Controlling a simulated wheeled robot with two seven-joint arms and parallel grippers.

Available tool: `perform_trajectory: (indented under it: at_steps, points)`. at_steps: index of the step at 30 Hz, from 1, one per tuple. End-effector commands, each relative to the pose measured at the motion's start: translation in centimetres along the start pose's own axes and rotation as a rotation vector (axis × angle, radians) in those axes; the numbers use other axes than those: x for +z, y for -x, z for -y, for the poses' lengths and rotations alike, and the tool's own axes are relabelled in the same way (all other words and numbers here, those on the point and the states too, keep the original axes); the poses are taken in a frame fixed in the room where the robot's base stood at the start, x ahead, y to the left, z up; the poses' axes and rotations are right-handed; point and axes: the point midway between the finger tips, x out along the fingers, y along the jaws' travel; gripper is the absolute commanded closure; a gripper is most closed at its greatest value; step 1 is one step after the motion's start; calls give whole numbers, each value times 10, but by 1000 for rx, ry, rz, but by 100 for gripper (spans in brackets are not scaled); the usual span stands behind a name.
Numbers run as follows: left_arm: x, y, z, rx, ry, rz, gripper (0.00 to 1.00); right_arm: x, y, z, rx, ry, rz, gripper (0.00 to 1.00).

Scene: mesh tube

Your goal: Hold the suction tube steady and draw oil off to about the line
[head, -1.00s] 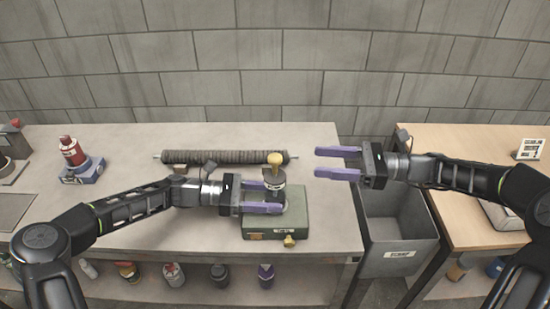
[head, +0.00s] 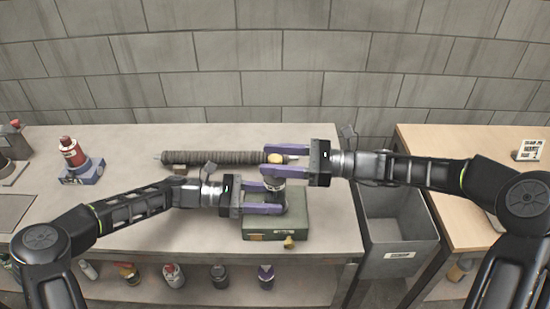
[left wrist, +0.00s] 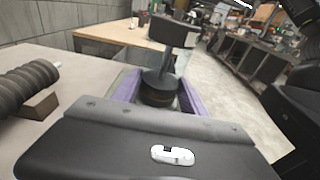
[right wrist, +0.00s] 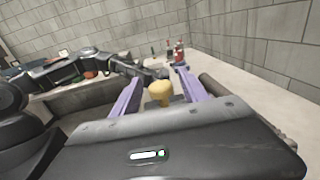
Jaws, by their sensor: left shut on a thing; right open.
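In the right wrist view the knob (right wrist: 160,92) sits between the fingers with gaps at both sides. No oil or level line can be made out.
A ribbed dark roller (head: 215,158) lies behind on the grey bench (head: 130,225). A red bottle (head: 70,150) on a blue box stands at left. A grey bin (head: 400,225) stands in the gap before the wooden table (head: 450,145). Bottles stand on the shelf below.

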Motion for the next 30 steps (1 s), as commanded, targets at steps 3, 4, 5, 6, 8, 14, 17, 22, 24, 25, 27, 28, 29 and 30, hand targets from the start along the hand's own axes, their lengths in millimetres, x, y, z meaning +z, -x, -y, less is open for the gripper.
perform_trajectory:
  at_steps: [3,4,5,6,8,14,17,22,24,25,27,28,29,30]
  points:
    - [0,0,0,0,0,0,72,0,0,0,0,0,0,48]
    - [0,0,0,0,0,0,72,0,0,0,0,0,0,49]
    - [0,0,0,0,0,0,72,0,0,0,0,0,0,51]
    - [0,0,0,0,0,0,72,0,0,0,0,0,0,55]
    - [0,0,0,0,0,0,72,0,0,0,0,0,0,59]
    - [0,0,0,0,0,0,72,0,1,0,0,-1,0,76]
    - [0,0,0,0,0,0,72,0,1,0,0,0,0,84]
    - [0,0,0,0,0,0,72,0,1,0,0,0,0,98]
    - [0,0,0,0,0,0,72,0,1,0,0,0,0,100]
    - [0,0,0,0,0,0,72,0,1,0,0,0,0,100]
    - [0,0,0,0,0,0,72,0,1,0,0,0,0,100]
    - [0,0,0,0,0,0,72,0,1,0,0,0,0,100]
    - [0,0,0,0,0,0,72,0,1,0,0,0,0,100]
    - [0,0,0,0,0,0,72,0,1,0,0,0,0,100]
